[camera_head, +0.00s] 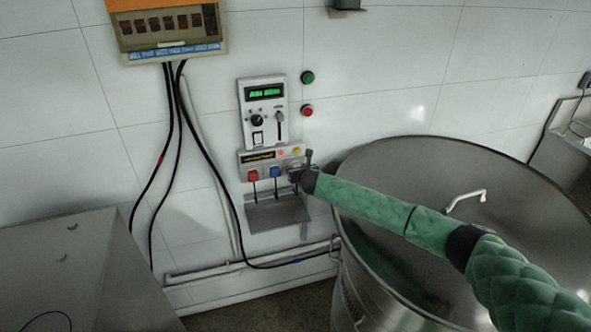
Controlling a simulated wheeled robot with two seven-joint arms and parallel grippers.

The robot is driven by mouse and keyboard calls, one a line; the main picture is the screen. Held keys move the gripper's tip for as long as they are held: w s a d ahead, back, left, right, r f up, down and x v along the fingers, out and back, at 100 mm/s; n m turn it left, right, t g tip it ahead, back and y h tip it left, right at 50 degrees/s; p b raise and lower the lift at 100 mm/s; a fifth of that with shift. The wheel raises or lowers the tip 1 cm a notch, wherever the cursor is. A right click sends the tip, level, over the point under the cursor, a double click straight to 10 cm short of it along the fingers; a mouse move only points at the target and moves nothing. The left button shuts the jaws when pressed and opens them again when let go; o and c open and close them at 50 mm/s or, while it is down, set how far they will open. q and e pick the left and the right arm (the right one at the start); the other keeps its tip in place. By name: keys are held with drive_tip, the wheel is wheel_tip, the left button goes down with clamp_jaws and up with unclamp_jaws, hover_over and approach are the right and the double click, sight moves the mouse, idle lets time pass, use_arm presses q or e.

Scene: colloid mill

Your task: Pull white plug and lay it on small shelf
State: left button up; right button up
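My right gripper (296,172) is at the right end of the socket panel (257,157), at the end of my green-padded arm. Its fingers are small and dark here, and I cannot tell whether they are open or shut. I cannot make out a white plug; that end of the panel is partly covered by the gripper. A red plug (253,175) and a blue plug (276,172) hang from the panel to the left of the gripper. The small grey shelf (277,214) is on the wall just below, and its visible top looks empty. My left gripper is out of view.
A control unit with a green display (264,93) is above the panel, with green (308,77) and red (307,110) buttons beside it. A large round steel vessel (400,170) stands under my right arm. A grey cabinet (70,275) is at left. Black cables (200,145) run down the wall.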

drive_tip(key=shift+p, duration=0.5)
idle(0.8)
clamp_jaws()
drive_tip(key=shift+s, duration=0.2)
drive_tip(key=shift+s+d+p, duration=0.25)
drive_tip(key=shift+s+p, duration=0.3)
drive_tip(key=shift+s, duration=0.1)
drive_tip(key=shift+s, duration=0.1)
drive_tip(key=shift+s+d+p, duration=0.25)
drive_tip(key=shift+s, duration=0.4)
drive_tip(key=shift+s+d+p, duration=0.2)
drive_tip(key=shift+s, duration=0.4)
drive_tip(key=shift+s+d+p, duration=0.25)
drive_tip(key=shift+s, duration=0.4)
